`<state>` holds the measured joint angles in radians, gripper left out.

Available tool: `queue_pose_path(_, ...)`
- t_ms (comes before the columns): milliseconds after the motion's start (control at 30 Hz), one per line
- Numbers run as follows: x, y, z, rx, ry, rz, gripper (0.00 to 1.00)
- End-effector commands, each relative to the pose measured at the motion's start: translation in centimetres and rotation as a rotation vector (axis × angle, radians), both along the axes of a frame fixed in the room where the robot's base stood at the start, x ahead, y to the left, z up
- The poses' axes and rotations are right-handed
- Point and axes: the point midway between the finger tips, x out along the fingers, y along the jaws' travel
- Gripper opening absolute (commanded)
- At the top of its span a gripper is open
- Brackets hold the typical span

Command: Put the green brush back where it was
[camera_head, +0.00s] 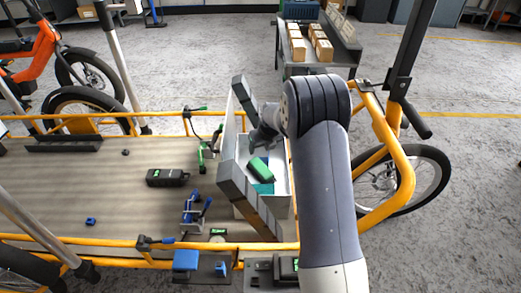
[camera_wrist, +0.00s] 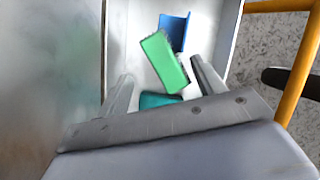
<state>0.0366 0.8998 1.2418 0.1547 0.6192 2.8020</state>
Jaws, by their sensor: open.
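The green brush (camera_head: 260,169) lies tilted inside a white bin (camera_head: 281,184) on the cargo deck. In the wrist view the brush (camera_wrist: 160,58) is a green block with a dark bristle edge, inside the bin. My gripper (camera_wrist: 160,72) is open there, one finger on each side of the view, with the brush between and beyond the fingertips. I cannot tell whether a finger touches it. In the head view my gripper (camera_head: 257,143) reaches into the bin from above, partly hidden by my wrist.
A blue piece (camera_wrist: 176,30) and a teal piece (camera_wrist: 158,100) share the bin. A black case (camera_head: 167,178) and a blue clamp (camera_head: 194,210) lie on the deck. Yellow rails (camera_head: 130,243) edge it.

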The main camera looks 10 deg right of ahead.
Motion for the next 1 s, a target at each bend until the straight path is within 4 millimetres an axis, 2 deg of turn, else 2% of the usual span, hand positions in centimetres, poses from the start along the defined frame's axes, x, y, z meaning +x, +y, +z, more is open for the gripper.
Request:
queue_pose_path(33, -0.4, -0.1, 1.4, 0.000, -0.001, 0.000, 0.65)
queue_pose_path(100, -0.9, -0.2, 2.5, 0.000, -0.001, 0.000, 0.65)
queue_pose_path(300, -1.7, -0.3, 4.1, -0.001, 0.001, 0.001, 0.65)
queue_pose_path(1000, -1.8, -0.3, 4.3, -0.001, 0.001, 0.001, 0.65)
